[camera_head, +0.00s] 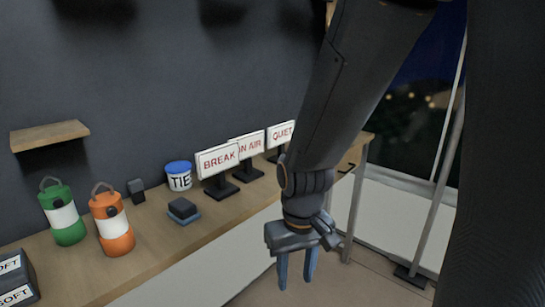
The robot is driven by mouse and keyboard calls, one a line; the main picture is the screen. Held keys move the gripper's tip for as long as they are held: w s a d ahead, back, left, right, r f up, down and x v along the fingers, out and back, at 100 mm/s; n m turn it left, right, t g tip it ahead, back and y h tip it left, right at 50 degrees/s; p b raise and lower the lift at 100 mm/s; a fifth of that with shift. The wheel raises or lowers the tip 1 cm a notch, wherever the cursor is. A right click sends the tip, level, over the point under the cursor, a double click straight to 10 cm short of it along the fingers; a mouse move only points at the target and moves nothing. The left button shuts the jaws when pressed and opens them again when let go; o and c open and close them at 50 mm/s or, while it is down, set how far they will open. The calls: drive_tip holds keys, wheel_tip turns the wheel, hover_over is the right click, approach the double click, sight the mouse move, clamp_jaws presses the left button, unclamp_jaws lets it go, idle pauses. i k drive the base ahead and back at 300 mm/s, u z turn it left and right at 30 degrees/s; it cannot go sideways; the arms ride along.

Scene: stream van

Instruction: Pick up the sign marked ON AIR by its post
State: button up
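The ON AIR sign (249,144) stands upright on the wooden counter, on a dark post and base. It is the middle one of three signs, and the BREAK sign (217,160) in front hides its left edge. The QUIET sign (281,134) stands to its right, partly behind my arm. My gripper (297,274) hangs in front of the counter, to the right of and nearer than the signs. Its two fingers point down, apart from each other, with nothing between them.
On the counter (150,236) stand a TIE tub (179,175), a dark block on a blue pad (183,211), an orange lantern (112,224), a green lantern (63,212) and dark SOFT boxes (15,281). A small wooden shelf (48,135) is on the wall. Floor in front is open.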

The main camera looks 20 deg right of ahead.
sight(253, 144)
drive_tip(key=u, duration=2.15)
drive_tip(key=k, duration=0.5)
drive_tip(key=z, duration=2.35)
drive_tip(key=i, duration=0.5)
drive_tip(key=u, duration=0.05)
